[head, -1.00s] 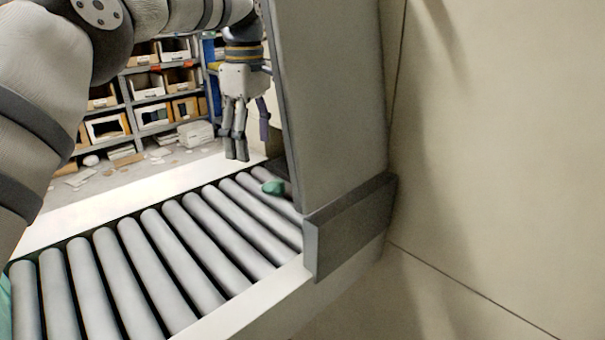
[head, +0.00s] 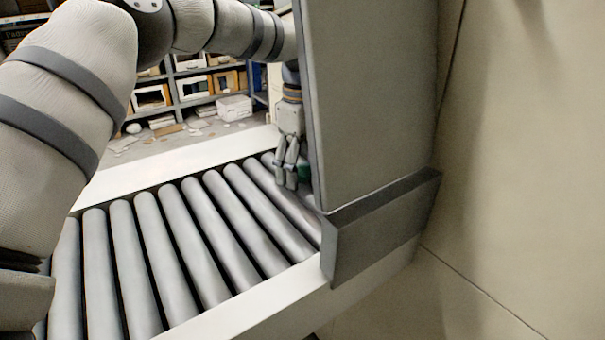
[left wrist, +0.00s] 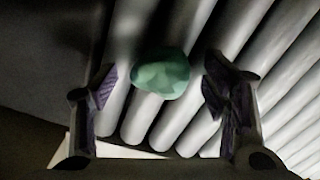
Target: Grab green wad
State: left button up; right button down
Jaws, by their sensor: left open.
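The green wad (left wrist: 161,73) is a small, rounded lump on the conveyor rollers. In the head view, only a bit of the wad (head: 304,173) shows behind my left gripper (head: 287,180), by the grey panel. In the left wrist view, my left gripper (left wrist: 160,90) is open, with one finger on each side of the wad and visible gaps between. The wad lies between and slightly beyond the fingertips, and I see no contact. My right gripper is not in view.
The roller conveyor (head: 190,240) runs across the view with its near rollers bare. A tall grey panel (head: 370,100) stands close to the right of my left gripper, above a dark grey block (head: 380,230). Shelves with boxes (head: 190,88) stand behind.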

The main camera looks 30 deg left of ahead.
pick_arm(q)
jog(key=shift+r, duration=0.15)
jog(key=c, duration=0.9)
